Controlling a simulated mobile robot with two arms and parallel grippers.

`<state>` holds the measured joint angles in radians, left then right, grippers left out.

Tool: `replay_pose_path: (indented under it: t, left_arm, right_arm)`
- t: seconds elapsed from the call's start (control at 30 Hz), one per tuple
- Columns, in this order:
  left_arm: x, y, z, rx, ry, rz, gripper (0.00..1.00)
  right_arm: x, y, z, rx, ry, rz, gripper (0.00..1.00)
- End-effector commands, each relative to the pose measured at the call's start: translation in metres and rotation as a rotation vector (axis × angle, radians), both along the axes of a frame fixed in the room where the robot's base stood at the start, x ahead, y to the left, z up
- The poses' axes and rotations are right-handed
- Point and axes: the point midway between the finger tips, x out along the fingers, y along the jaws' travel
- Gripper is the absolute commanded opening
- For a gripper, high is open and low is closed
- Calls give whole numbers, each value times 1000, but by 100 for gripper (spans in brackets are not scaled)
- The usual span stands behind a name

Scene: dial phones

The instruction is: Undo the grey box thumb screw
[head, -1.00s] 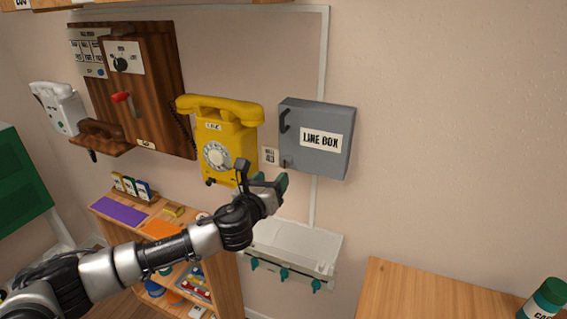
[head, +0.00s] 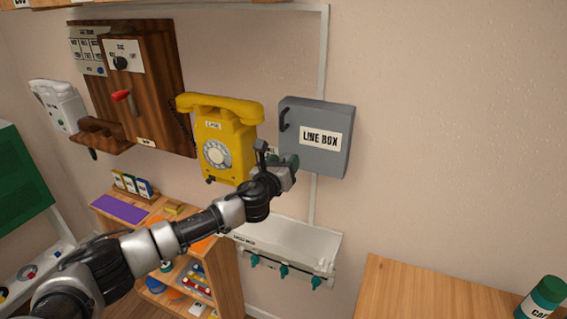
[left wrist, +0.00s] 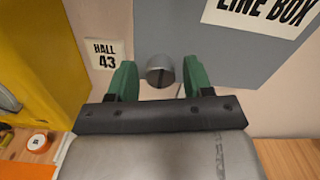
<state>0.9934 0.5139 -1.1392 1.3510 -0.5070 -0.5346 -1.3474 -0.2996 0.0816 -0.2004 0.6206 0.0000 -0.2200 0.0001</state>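The grey line box (head: 318,113) hangs on the wall with a white "LINE BOX" label and a dark handle on its left side. In the left wrist view, the box's lower part (left wrist: 205,45) fills the upper right. Its thumb screw (left wrist: 160,68), a short grey cylinder, sits at the box's lower left corner. My left gripper (head: 279,160) is at that corner and hides the screw in the head view. Its green fingertips (left wrist: 160,80) are open, one on each side of the screw, with gaps visible on both sides. My right gripper is not in view.
A yellow dial phone (head: 232,137) hangs close to the left of the box. A "HALL 43" card (left wrist: 105,54) is on the wall beside the screw. A white shelf with teal hooks (head: 285,247) is below. The wall right of the box is bare.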

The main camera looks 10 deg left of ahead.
Motion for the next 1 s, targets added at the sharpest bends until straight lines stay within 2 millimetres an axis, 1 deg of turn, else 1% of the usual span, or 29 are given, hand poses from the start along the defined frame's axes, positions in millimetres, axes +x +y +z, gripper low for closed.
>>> replay_pose_path:
  t: [0.03,0.27,0.47,0.63,0.77,1.0]
  left_arm:
    - [0,0,0,0,0,0,43]
    - [0,0,0,0,0,0,8]
    - [0,0,0,-12,3,1,7]
    - [0,0,0,-62,12,0,7]
    - [0,0,-1,-138,27,0,7]
    - [0,0,-1,-343,67,0,7]
  right_arm:
    - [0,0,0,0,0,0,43]
    - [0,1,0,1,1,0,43]
    - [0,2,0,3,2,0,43]
    - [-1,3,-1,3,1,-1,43]
    - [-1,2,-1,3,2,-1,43]
    - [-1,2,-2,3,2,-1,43]
